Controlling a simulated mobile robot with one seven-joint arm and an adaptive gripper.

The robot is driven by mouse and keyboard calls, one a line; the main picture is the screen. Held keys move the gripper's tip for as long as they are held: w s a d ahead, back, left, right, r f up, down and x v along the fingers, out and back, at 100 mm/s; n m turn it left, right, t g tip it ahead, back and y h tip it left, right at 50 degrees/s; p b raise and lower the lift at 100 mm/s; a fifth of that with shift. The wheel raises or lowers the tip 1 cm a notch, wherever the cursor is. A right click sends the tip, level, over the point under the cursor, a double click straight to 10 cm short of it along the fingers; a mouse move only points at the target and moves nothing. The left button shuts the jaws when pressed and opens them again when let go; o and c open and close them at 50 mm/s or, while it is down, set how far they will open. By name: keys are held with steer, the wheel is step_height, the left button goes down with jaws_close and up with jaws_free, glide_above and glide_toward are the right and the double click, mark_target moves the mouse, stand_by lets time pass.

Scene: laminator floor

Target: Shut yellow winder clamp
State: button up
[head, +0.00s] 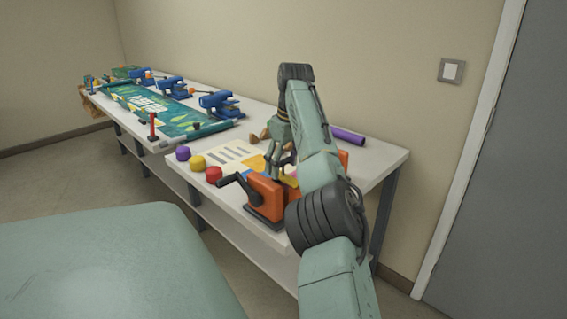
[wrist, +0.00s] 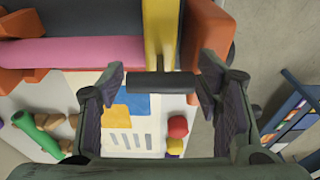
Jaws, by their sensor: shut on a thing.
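The yellow winder clamp (wrist: 161,32) is a yellow bar at the top of the wrist view, ending in a dark cylindrical handle (wrist: 162,86). The orange winder (head: 265,190) with a black crank (head: 236,182) stands at the bench's front edge in the head view. A pink roll (wrist: 80,52) lies in the winder beside the yellow bar. In the head view my gripper (head: 275,176) is down behind the orange body, and my arm hides part of the winder.
Purple, yellow (head: 197,163) and red knobs stand left of the winder. A printed sheet (head: 232,153) lies behind them. A purple roll (head: 347,135) lies at the bench's back. Blue clamps (head: 220,102) and a green banner (head: 165,115) occupy the far-left table.

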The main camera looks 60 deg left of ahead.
steer(key=shift+s+f, duration=0.15)
steer(key=o, duration=1.7)
steer(key=shift+w+y, duration=0.2)
steer(key=shift+y, duration=0.1)
